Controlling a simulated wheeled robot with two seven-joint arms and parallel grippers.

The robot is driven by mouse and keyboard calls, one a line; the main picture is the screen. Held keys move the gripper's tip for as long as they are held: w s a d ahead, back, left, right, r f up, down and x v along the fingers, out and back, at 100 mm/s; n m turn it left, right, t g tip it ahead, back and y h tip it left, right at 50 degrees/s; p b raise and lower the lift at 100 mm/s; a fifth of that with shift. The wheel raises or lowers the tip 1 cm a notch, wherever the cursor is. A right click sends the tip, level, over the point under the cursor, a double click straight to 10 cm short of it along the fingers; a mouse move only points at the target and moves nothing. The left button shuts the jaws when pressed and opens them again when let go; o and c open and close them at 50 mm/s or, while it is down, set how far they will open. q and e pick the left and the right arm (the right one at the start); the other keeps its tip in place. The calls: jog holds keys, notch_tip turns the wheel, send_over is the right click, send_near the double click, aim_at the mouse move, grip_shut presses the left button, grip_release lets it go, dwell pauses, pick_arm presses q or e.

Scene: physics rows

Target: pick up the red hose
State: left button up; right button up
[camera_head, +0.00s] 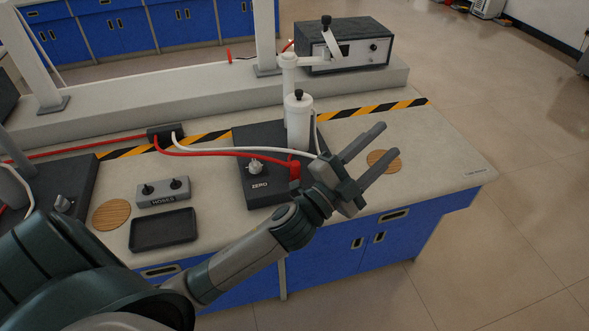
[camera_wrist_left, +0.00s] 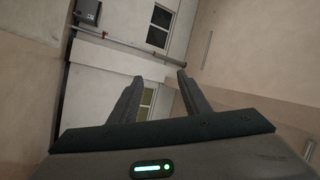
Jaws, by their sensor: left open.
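The red hose (camera_head: 225,155) runs in the head view from a small dark block on the bench to a red fitting (camera_head: 294,170) on the front of a black-based instrument. A white hose lies beside it. My left gripper (camera_head: 383,142) is open and empty, in front of and to the right of the red fitting, with its fingers pointing up and right. It hides part of the bench there. In the left wrist view the open fingers (camera_wrist_left: 160,82) show only wall and windows beyond, with no hose. My right gripper is not in view.
The black-based instrument (camera_head: 258,150) carries a white cylinder (camera_head: 298,118). A grey knob box (camera_head: 163,193), a black tray (camera_head: 164,230) and round wooden discs (camera_head: 111,215) lie on the bench. A raised shelf (camera_head: 190,110) runs behind. The bench's right end is mostly clear.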

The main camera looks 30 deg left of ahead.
pick_arm(q)
jog(key=s+d+r+m+g+h, duration=0.2)
jog(key=d+r+m+g+h, duration=0.35)
jog(key=m, duration=0.75)
jog(key=s+d+r+m+g+h, duration=0.3)
jog(key=d+m+g+h, duration=0.4)
jog(key=m+g+h, duration=0.4)
jog(key=w+a+f+m+g+y, duration=0.2)
jog(key=a+f+m+g+y, duration=0.3)
jog(key=a+f+m+y, duration=0.8)
jog(key=w+a+r+n+y, duration=0.1)
jog(key=a+y, duration=0.4)
jog(key=a, duration=0.5)
jog(key=w+a+r+n+y, duration=0.2)
jog(key=a+y, duration=0.3)
jog(key=a, duration=0.5)
jog(key=shift+a+r+t, duration=0.15)
jog(key=shift+r+t, duration=0.3)
jog(key=shift+r, duration=0.45)
